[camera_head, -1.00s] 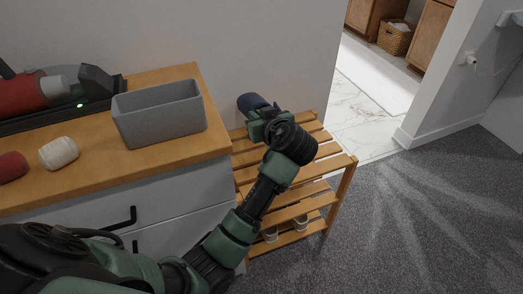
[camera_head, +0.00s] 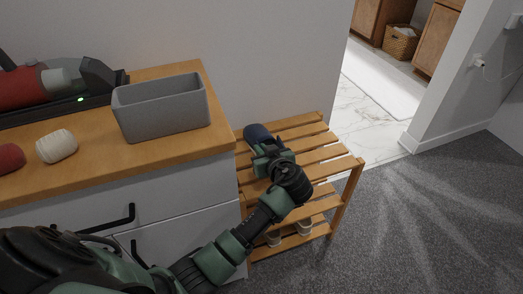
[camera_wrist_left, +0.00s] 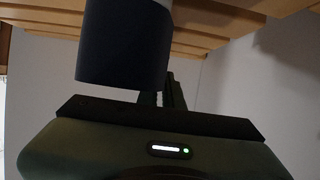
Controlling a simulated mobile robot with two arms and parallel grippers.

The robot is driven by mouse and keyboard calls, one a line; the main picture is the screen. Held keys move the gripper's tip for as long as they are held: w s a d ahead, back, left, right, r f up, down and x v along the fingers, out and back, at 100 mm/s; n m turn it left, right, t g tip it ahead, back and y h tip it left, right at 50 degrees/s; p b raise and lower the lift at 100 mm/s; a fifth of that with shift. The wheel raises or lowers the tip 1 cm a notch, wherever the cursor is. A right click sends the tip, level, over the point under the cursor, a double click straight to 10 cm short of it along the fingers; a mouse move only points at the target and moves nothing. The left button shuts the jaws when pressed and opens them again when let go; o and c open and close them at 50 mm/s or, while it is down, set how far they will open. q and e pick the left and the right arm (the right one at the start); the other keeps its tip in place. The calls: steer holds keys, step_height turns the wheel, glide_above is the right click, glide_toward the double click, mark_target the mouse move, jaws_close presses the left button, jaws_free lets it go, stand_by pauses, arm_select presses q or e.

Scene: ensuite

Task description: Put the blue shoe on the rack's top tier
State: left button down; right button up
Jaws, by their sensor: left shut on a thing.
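The blue shoe (camera_head: 257,133) shows as a dark navy shape over the back left of the wooden rack's top tier (camera_head: 318,155), close to the wall. My left gripper (camera_head: 264,147) is shut on the shoe, and my wrist hides part of it. I cannot tell whether the shoe touches the slats. In the left wrist view the shoe (camera_wrist_left: 125,45) hangs into the top of the picture as a dark blue piece with a pale part, with rack slats (camera_wrist_left: 215,28) around it. My right gripper is not in view.
The dresser (camera_head: 165,155) stands close on the rack's left, with a grey bin (camera_head: 162,108) near its edge. Light shoes (camera_head: 303,226) sit on the lower tier. The top tier's right part is bare. Carpet (camera_head: 420,220) lies open to the right.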

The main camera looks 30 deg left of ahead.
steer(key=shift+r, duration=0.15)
arm_select(q)
steer(key=c, duration=2)
jaws_free()
steer(key=shift+f, duration=0.1)
steer(key=o, duration=0.4)
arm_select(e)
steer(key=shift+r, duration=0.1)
arm_select(q)
steer(key=shift+o, duration=0.2)
